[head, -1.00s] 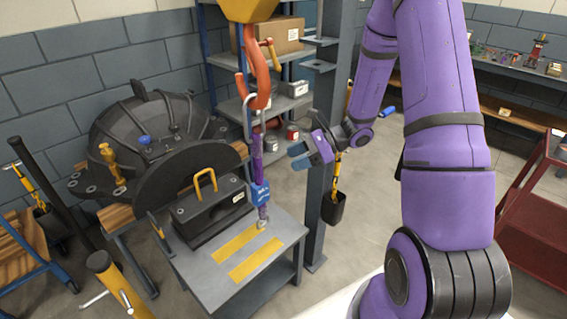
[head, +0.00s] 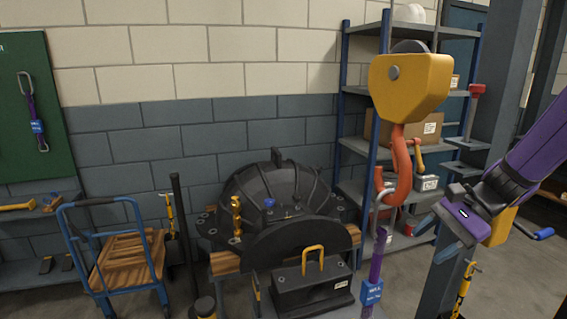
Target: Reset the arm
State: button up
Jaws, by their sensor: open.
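My gripper (head: 452,228) is at the right of the head view, in front of the grey post. It is open, with nothing seen between its fingers. My purple arm reaches it from the right edge. To its left hangs an orange hook (head: 402,168) under a yellow hook block (head: 410,85). A purple sling with a blue tag (head: 372,291) hangs below the hook; its lower end is cut off by the frame.
A dark domed casing (head: 275,190) stands at centre, with a black block with a yellow handle (head: 312,285) before it. A shelf rack (head: 362,92) stands behind the hook. A blue cart (head: 130,205) and green board (head: 38,75) are at left.

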jog(key=s+d+r+n+t+h, duration=0.1)
jog(key=s+r+n+t+h, duration=0.4)
jog(key=s+r+n+h, duration=0.4)
jog(key=shift+s+r+n, duration=1.4)
jog(key=shift+s+r, duration=1.2)
jog(key=shift+s, duration=1.05)
